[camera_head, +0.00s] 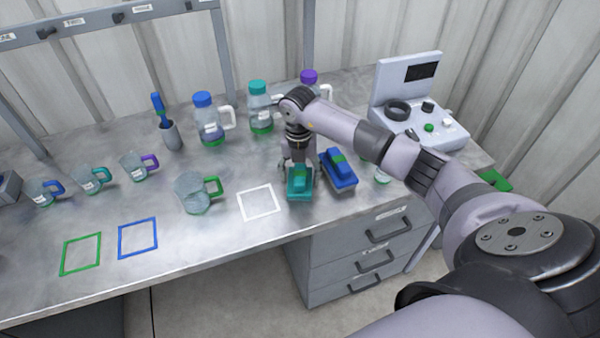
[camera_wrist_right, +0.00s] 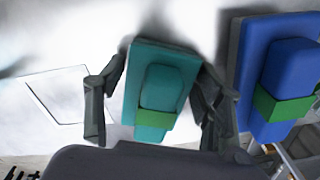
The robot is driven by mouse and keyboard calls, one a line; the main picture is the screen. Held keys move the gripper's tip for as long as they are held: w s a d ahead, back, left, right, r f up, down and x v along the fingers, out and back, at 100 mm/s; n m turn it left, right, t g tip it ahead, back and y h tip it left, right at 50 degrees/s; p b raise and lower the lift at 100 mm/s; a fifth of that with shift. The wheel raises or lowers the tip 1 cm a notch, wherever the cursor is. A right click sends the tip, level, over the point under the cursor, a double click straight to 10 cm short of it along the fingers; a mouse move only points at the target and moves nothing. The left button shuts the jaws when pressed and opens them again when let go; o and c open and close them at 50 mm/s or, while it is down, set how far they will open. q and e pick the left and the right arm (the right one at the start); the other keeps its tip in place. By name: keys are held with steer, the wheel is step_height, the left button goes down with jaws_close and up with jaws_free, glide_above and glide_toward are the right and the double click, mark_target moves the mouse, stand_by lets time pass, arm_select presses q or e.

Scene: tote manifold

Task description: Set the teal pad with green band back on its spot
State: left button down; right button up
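The teal pad with green band (camera_head: 300,186) lies near the front edge of the bench, just right of a white square outline (camera_head: 258,203). In the right wrist view the teal pad (camera_wrist_right: 160,92) is in the middle, its raised block crossed by a green band. My right gripper (camera_head: 298,168) is over the pad from above. Its fingers (camera_wrist_right: 160,85) are spread at either side of the pad, close to its edges, with a gap to the raised block; contact is not clear. The white outline (camera_wrist_right: 58,94) shows left of the fingers. My left gripper is out of view.
A blue pad with green band (camera_head: 338,170) lies close on the right. A jug with green handle (camera_head: 193,194) stands left of the white outline. Bottles (camera_head: 261,110) stand behind, and a white device (camera_head: 420,110) at the back right. Green (camera_head: 80,254) and blue (camera_head: 138,238) outlines are empty.

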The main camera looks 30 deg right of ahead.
mark_target(299, 167)
steer(key=shift+o, duration=1)
steer(key=shift+r, duration=0.3)
steer(key=shift+w+r, duration=0.1)
steer(key=shift+r, duration=0.2)
step_height(299, 167, up, 10)
steer(key=shift+f+b, duration=0.2)
steer(key=shift+b, duration=1.05)
steer(key=shift+a+r, duration=0.1)
steer(key=shift+r, duration=0.7)
steer(key=shift+f, duration=0.1)
